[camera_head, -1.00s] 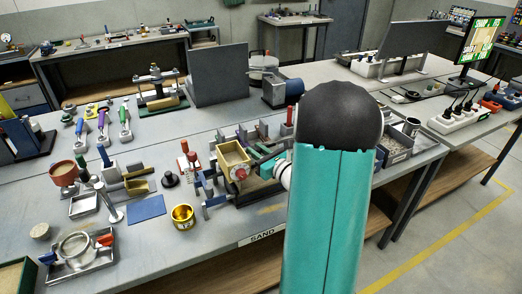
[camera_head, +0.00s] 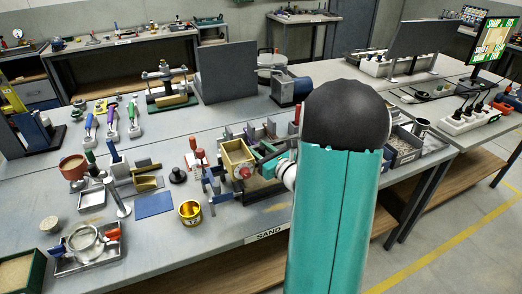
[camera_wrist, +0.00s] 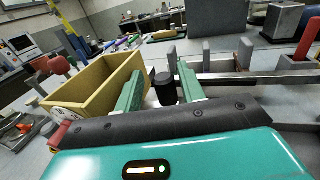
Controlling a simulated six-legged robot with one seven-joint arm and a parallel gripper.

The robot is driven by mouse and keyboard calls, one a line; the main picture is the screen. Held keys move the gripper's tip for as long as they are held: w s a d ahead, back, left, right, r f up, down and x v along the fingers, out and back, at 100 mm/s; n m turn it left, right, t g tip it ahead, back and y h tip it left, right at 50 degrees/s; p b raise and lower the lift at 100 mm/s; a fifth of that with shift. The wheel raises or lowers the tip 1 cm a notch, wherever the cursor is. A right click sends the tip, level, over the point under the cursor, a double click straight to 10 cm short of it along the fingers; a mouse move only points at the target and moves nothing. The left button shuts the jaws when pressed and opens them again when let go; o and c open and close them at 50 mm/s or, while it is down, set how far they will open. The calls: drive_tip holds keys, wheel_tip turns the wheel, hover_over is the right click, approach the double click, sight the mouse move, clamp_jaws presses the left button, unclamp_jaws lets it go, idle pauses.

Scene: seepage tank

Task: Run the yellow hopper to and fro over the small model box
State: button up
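The yellow hopper (camera_head: 237,156), an open-topped box with a red knob on its front, stands in the rig at the bench's middle. It also shows at the left of the wrist view (camera_wrist: 88,88). My gripper (camera_head: 268,160) is right beside the hopper, on its right. In the wrist view its green fingers (camera_wrist: 160,85) stand apart, with a black round knob (camera_wrist: 165,88) between them and a gap showing at the left finger. Whether the knob belongs to the hopper I cannot tell. The small model box is not clearly seen; the hopper and my arm may hide it.
A gold tin (camera_head: 190,212) and a blue mat (camera_head: 154,204) lie left of the rig. A tray of grey gravel (camera_head: 403,148) stands to the right, partly behind my arm. A dark upright panel (camera_head: 227,72) stands behind. A metal rail (camera_wrist: 255,78) crosses the wrist view's right.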

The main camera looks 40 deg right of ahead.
drive_tip(key=shift+s, duration=0.1)
drive_tip(key=s, duration=1.3)
drive_tip(key=shift+s+a, duration=0.2)
drive_tip(key=shift+s, duration=0.1)
